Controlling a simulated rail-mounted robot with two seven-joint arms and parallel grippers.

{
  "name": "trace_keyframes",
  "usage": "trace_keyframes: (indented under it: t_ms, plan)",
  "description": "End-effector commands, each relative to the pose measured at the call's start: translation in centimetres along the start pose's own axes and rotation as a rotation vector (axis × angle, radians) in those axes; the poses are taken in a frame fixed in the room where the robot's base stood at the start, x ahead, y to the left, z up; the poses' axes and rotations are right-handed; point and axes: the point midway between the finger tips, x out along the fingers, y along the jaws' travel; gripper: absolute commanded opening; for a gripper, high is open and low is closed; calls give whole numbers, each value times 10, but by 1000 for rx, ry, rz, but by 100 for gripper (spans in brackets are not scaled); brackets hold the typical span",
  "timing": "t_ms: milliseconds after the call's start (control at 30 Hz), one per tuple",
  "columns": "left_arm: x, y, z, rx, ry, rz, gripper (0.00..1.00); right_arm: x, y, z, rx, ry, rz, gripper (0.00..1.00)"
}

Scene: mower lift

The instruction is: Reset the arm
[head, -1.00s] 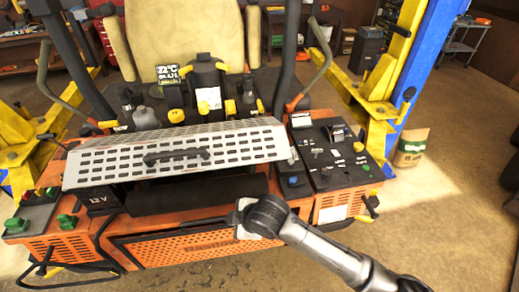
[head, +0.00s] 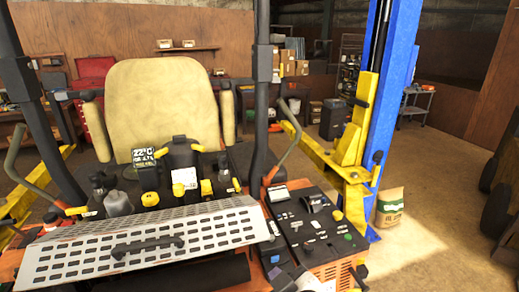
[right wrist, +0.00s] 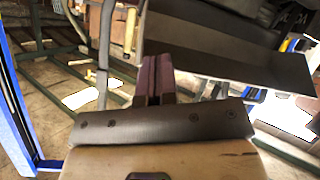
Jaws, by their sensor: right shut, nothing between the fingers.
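My right gripper (right wrist: 154,82) shows in the right wrist view, pointing up the picture from its dark grey body. Its two fingers lie together, shut, with nothing held between them. In the head view only a small grey part, probably of my right arm, shows at the bottom edge, beside the mower's right control panel. Whether it touches the mower cannot be told. My left gripper is in neither view.
The orange mower has a slotted metal cover (head: 150,240) with a black handle, a cream seat (head: 163,105) and a right control panel (head: 312,225). A blue lift post (head: 397,90) with yellow arms stands right.

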Motion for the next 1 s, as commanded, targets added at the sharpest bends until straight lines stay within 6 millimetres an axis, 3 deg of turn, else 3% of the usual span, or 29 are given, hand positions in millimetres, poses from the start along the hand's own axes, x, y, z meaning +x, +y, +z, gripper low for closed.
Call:
trace_keyframes:
  t_ms: [200,367,600,700,1000]
  plan:
    - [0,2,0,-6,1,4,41,-32,20,97,227,-100,92,0]
    - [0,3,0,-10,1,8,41,-56,15,178,354,-226,129,0]
    - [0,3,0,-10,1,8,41,-97,-28,299,482,-494,109,0]
    - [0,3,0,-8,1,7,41,-115,-52,339,511,-602,84,0]
    - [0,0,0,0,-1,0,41,-168,-120,406,546,-825,-14,0]
